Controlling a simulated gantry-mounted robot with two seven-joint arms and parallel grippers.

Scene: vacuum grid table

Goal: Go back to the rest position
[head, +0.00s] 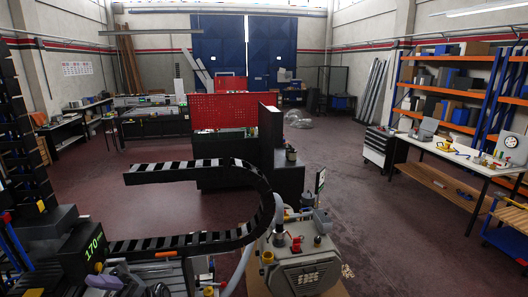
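Neither my left nor my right gripper can be made out in the head view, so their opening and what they hold are hidden. The task names no object to handle. The vacuum grid table cannot be made out either. A grey machine that looks like a pump (306,276), with a black grille and hoses, stands at the bottom centre on a brown base.
A black cable chain (205,172) curves across the lower middle. A unit with a green "170" display (94,246) stands lower left. Red panels (221,110) stand mid-room. A workbench (460,157) and orange-blue shelving (447,87) line the right.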

